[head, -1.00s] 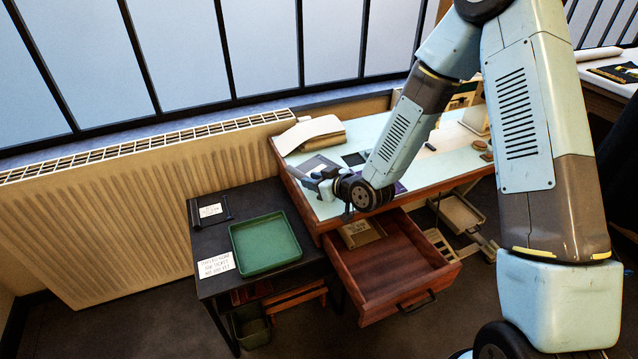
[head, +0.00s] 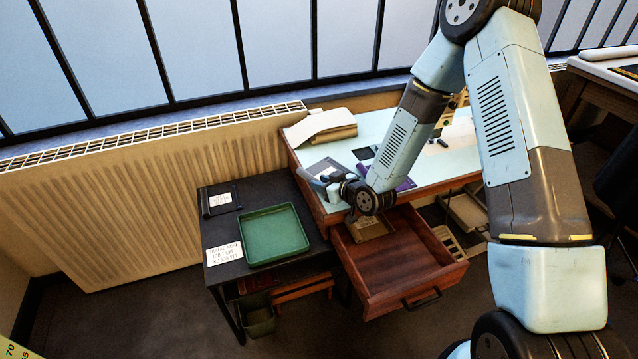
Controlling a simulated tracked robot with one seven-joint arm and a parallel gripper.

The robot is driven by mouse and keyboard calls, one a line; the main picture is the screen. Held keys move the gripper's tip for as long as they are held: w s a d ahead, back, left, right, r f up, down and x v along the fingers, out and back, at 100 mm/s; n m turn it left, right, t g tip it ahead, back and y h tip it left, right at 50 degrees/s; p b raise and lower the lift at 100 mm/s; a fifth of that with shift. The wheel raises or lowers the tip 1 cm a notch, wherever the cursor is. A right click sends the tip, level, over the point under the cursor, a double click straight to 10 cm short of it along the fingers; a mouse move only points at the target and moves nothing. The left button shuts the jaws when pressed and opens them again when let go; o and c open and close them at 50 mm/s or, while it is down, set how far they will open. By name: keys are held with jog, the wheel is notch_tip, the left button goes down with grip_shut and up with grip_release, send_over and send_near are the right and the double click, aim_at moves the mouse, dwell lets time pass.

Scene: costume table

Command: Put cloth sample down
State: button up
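My gripper (head: 322,186) is over the front left part of the worktable (head: 455,158), just above or at its surface. Its fingers point left. They are small and partly merged with the wrist, so I cannot tell whether they are open or hold a cloth sample. A grey flat piece (head: 325,167) lies on the tabletop just behind the fingers. A small dark square (head: 364,153) lies further back. A purple piece (head: 405,185) shows at the front edge, partly hidden by my arm. I cannot tell which of these is the cloth sample.
A green tray (head: 272,262) sits on a low black side table (head: 222,272) with a white note (head: 224,253) and a dark framed card (head: 219,199). A wooden drawer (head: 400,262) stands open below the worktable. A rolled cloth (head: 320,125) lies at the back left.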

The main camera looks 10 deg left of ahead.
jog(key=o, duration=0.4)
jog(key=shift+s+d, duration=0.1)
jog(key=v, duration=1.1)
jog(key=shift+s+d+r, duration=0.2)
jog(key=shift+s+d, duration=0.05)
jog(key=shift+d, duration=0.05)
